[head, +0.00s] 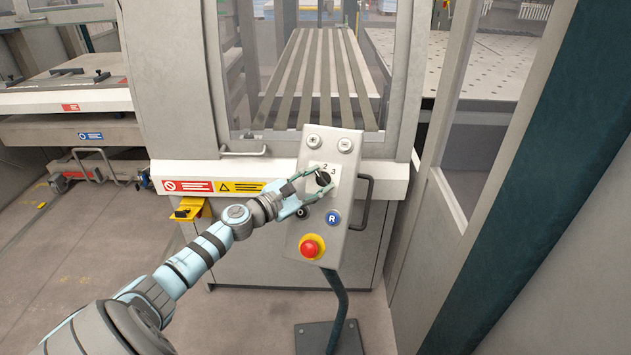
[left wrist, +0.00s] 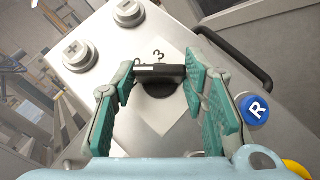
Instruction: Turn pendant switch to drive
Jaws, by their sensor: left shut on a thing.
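The pendant (head: 322,232) is a grey panel on a dark post in front of the machine. Its black rotary switch (head: 323,178) sits on a white label with the numbers 2 and 3 visible. In the left wrist view the switch (left wrist: 160,80) is a black knob with a bar handle, between the teal finger pads. My left gripper (head: 308,184) is shut on the switch, with a finger on each side of the bar; it fills the lower part of the wrist view (left wrist: 161,84). Part of the label is hidden by the fingers. My right gripper is not in view.
Below the switch are a blue R button (head: 333,217) and a red emergency stop (head: 309,248) on yellow. Two grey buttons (head: 345,145) are at the pendant's top. A dark handle (head: 366,203) sticks out on its right. A yellow bracket (head: 190,208) is left of the pendant.

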